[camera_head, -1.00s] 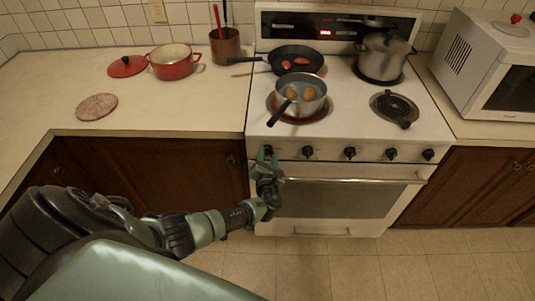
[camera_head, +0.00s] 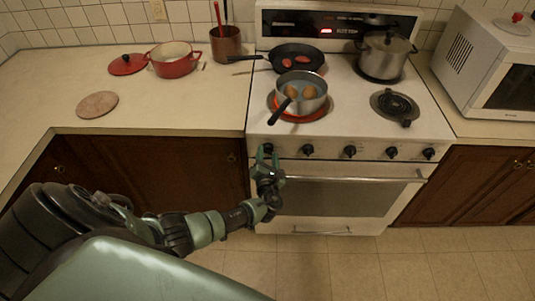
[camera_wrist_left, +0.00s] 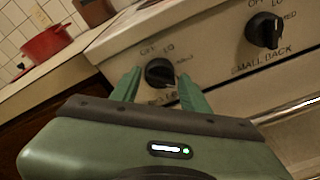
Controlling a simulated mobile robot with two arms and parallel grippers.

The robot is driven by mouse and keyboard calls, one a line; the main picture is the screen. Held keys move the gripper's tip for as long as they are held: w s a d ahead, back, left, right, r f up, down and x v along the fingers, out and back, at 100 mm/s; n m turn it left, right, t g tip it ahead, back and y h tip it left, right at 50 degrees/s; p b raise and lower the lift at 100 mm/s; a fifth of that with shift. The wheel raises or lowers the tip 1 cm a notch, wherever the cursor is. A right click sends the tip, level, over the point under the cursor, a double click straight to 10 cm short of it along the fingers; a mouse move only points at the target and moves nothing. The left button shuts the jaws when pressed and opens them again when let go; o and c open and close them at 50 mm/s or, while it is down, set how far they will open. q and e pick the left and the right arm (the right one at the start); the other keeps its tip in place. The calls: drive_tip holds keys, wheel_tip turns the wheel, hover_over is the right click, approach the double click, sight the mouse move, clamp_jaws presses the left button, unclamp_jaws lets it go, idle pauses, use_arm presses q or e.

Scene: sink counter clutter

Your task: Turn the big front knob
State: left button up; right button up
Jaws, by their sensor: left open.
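The black big front knob (camera_wrist_left: 160,72) sits on the stove's front panel, between my left gripper's two green fingers in the left wrist view. "OFF" and "LO" show above it; the lettering below is partly hidden. In the head view the knob (camera_head: 268,148) is the leftmost of the row. My left gripper (camera_head: 268,158) is open, with its fingers on either side of the knob; whether they touch it I cannot tell. It also shows in the left wrist view (camera_wrist_left: 161,92). The front left burner (camera_head: 322,113) glows orange-red under the grey saucepan. My right gripper is not in view.
The saucepan (camera_head: 284,84) holds eggs, and its handle points toward the front left. A black frying pan (camera_head: 283,56) and a lidded pot (camera_head: 385,58) stand behind. The small back knob (camera_wrist_left: 264,30) is to the right. The oven handle (camera_head: 350,181) runs below the knobs.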

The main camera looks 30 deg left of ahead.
use_arm(q)
drive_tip(key=v, duration=0.7)
idle(0.3)
